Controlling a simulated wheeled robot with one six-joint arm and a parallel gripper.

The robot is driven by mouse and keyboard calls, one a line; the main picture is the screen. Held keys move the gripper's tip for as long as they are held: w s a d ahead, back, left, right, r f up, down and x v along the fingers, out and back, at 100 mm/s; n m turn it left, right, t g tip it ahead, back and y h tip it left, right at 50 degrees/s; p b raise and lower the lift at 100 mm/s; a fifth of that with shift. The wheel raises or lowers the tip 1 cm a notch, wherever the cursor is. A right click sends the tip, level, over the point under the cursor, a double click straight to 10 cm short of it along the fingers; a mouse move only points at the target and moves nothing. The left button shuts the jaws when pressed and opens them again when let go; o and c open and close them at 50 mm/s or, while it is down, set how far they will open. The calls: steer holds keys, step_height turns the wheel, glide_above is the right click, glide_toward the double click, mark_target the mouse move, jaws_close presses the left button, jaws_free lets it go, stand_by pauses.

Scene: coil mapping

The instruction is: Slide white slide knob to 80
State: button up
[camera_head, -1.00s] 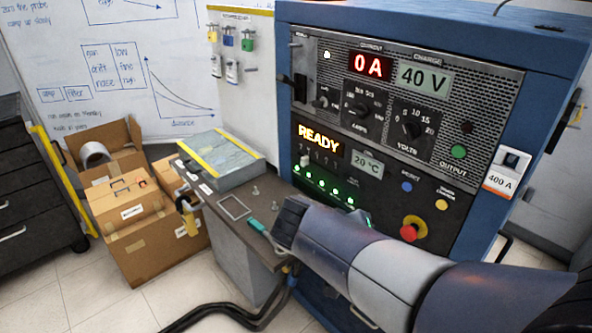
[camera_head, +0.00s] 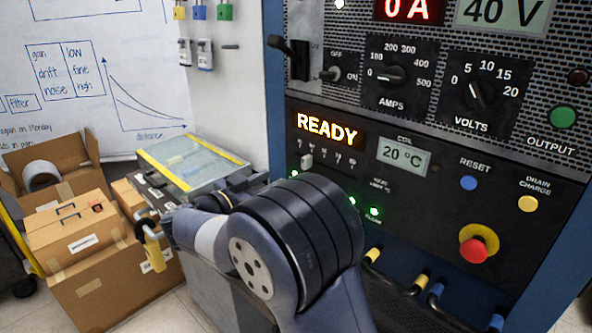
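A small white knob (camera_head: 306,160) sits on the black front panel of the blue cabinet, below the lit READY display (camera_head: 330,126). It is at the left end of a row of small marks that are too small to read surely. My arm's large dark joint stands in front of the panel, below and right of the white knob, and hides part of the lower panel. My gripper does not show; the arm's far end runs off behind the joint toward the bench.
To the right are the COIL display (camera_head: 404,155), blue reset button (camera_head: 468,183), yellow button (camera_head: 527,203) and red emergency knob (camera_head: 474,250). AMPS (camera_head: 391,75) and VOLTS (camera_head: 475,95) dials sit above. A bench with a grey-green case (camera_head: 193,163) and cardboard boxes (camera_head: 80,240) stand left.

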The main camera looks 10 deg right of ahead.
mark_target(303, 163)
steer(key=p+x, duration=0.1)
steer(key=x, duration=0.9)
steer(key=shift+d, duration=0.25)
jaws_close()
